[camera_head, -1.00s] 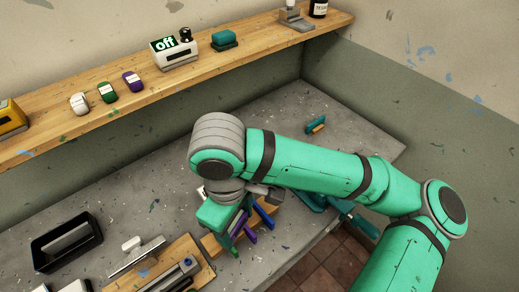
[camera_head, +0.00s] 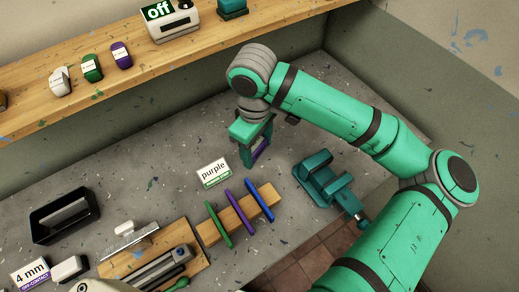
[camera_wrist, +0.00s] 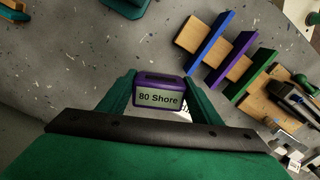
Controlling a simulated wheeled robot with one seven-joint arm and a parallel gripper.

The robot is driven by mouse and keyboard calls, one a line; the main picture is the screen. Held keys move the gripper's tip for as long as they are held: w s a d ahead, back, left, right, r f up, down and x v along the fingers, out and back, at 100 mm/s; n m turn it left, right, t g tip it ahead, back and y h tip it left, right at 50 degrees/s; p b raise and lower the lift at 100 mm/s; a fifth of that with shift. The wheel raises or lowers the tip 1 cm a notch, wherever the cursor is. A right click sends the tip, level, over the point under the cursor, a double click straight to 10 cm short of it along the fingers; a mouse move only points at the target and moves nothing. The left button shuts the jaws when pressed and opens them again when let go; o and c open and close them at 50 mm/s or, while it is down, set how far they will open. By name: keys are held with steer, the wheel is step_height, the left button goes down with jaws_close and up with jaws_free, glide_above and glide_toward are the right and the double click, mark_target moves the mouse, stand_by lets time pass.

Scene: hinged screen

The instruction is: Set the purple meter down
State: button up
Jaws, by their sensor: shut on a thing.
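The purple meter (camera_wrist: 158,93) is between my gripper's (camera_wrist: 160,98) green fingers in the wrist view. Its display reads "80 Shore". In the head view my gripper (camera_head: 257,150) points down over the grey bench (camera_head: 165,165), and a purple edge of the meter (camera_head: 261,149) shows between the fingers. My gripper is shut on the meter. I cannot tell whether the meter's underside touches the bench. A small card reading "purple" (camera_head: 213,172) stands on the bench to the left of my gripper.
A wooden block (camera_head: 208,233) with green, purple and blue strips lies in front of the gripper. A teal vise (camera_head: 325,180) stands to the right. A black tray (camera_head: 65,215) is at left. A shelf (camera_head: 40,118) with small items runs along the back wall. Bench left of the card is clear.

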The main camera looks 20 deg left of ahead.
steer(key=w+f, duration=0.2)
steer(key=f, duration=0.1)
steer(key=w+f, duration=0.1)
steer(key=f, duration=0.1)
steer(key=shift+w+a, duration=0.35)
steer(key=shift+w, duration=0.05)
steer(key=shift+w+f, duration=0.1)
steer(key=shift+f, duration=1.55)
steer(key=shift+f, duration=0.2)
steer(key=o, duration=1.2)
steer(key=shift+o, duration=0.2)
steer(key=r, duration=1.2)
steer(key=shift+a+r, duration=0.2)
steer(key=shift+w, duration=0.15)
